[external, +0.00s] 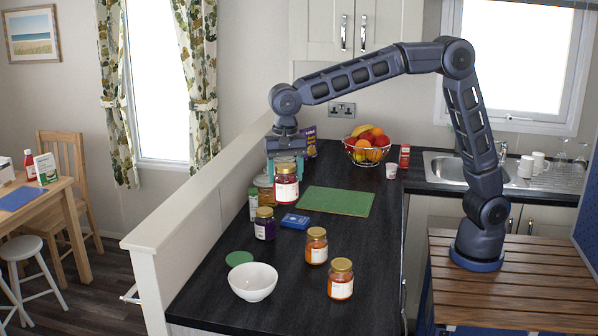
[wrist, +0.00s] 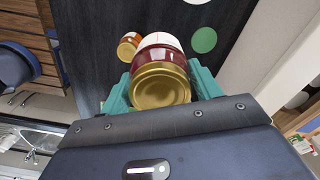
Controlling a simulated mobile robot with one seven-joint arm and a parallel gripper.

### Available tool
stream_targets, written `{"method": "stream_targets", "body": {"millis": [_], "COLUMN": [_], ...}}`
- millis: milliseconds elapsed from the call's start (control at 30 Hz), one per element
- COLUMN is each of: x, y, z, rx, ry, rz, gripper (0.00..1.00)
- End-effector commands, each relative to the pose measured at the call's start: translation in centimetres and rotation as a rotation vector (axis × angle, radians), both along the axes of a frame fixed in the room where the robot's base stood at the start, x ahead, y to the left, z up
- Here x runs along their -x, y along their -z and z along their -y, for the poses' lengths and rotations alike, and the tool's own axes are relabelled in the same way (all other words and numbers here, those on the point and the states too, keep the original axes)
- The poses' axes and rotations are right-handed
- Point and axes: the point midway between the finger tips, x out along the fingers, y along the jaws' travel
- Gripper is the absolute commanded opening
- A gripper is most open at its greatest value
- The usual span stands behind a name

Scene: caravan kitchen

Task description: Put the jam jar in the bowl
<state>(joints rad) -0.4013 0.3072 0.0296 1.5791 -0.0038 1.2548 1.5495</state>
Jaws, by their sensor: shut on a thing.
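My gripper (external: 287,168) is shut on a jam jar (external: 286,186) with red contents, a white label and a gold lid. The jar is upright between the teal fingers and seems held above the counter. In the wrist view the jar's gold lid (wrist: 160,86) faces the camera between the fingers (wrist: 160,92). The white bowl (external: 253,283) stands empty near the front left of the dark counter, apart from the jar. A small part of the bowl's white rim (wrist: 197,1) shows at the top of the wrist view.
Two orange jars (external: 316,246) (external: 340,279) stand right of the bowl. A green board (external: 336,201) lies behind, with a fruit basket (external: 367,150) farther back. A low wall (external: 200,207) edges the left side.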

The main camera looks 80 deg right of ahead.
Motion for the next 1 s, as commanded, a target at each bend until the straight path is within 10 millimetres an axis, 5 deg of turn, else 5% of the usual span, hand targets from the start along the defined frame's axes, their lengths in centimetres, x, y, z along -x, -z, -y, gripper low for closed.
{"method": "stream_targets", "body": {"millis": [300,500,767,1000], "x": [-4.3,-5.5,-5.9,-5.8], "y": [0.9,1.6,2.8,7.4], "z": [-9.5,-13.6,-15.3,-15.3], "rx": [0.001,0.003,0.005,0.005], "ry": [-0.207,-0.295,-0.333,-0.333], "rz": [0.002,0.003,0.001,0.000], "gripper": [0.20,0.20,0.20,0.20]}}
